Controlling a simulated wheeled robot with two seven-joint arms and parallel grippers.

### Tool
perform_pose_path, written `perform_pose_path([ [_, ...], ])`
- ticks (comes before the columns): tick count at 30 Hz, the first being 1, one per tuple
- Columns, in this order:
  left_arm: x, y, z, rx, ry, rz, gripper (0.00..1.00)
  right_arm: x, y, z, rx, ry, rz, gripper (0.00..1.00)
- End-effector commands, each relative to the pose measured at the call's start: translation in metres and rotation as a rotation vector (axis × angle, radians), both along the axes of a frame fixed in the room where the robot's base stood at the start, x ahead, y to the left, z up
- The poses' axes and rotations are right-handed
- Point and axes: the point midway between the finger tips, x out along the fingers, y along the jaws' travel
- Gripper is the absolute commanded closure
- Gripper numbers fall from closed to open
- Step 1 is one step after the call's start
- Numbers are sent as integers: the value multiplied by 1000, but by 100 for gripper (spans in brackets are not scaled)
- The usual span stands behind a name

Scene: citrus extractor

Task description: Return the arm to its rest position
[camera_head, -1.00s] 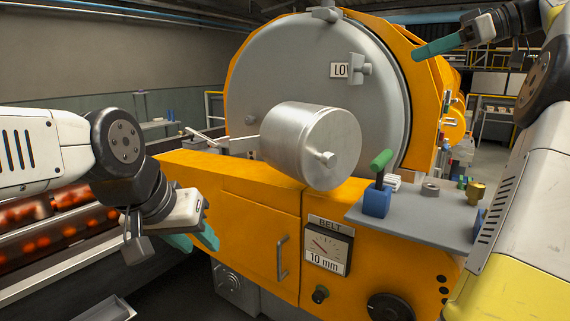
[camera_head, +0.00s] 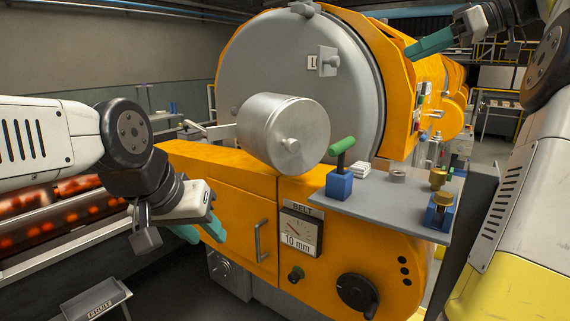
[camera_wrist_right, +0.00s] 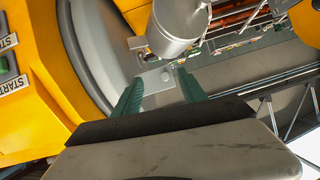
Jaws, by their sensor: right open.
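My right arm (camera_head: 520,190) is raised along the right edge of the head view. Its gripper (camera_head: 430,43) is high, in front of the orange machine housing, with green fingers pointing left. In the right wrist view the two green fingers of this gripper (camera_wrist_right: 160,88) are apart with nothing between them. A grey plate and the steel cylinder (camera_wrist_right: 178,28) show beyond them. My left arm (camera_head: 50,140) comes in from the left. Its gripper (camera_head: 201,231) points down beside the orange cabinet, its green fingers apart and empty.
The orange machine (camera_head: 225,190) has a big grey round door (camera_head: 260,70) and a steel cylinder (camera_head: 285,135). A grey shelf (camera_head: 395,205) holds a green-handled lever (camera_head: 342,150) on a blue block and brass parts. A conveyor with orange fruit (camera_head: 60,225) runs at left.

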Motion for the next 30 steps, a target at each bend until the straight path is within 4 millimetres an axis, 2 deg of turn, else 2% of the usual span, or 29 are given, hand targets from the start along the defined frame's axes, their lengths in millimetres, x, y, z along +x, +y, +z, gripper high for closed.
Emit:
perform_pose_path([
  [8, 0, 0, 0, 0, 0, 0, 64, -4, 50, -25, -23, 172, -97, 51],
  [14, 0, 0, 0, 0, 0, 0, 64, -25, 94, -62, -69, 336, -227, 51],
  [17, 0, 0, 0, 0, 0, 0, 64, -50, 119, -94, -110, 426, -329, 51],
  [21, 0, 0, 0, 0, 0, 0, 64, -99, 143, -149, -174, 518, -490, 51],
  [27, 0, 0, 0, 0, 0, 0, 64, -171, 155, -232, -232, 546, -673, 51],
  [30, 0, 0, 0, 0, 0, 0, 64, -197, 156, -267, -240, 534, -726, 51],
])
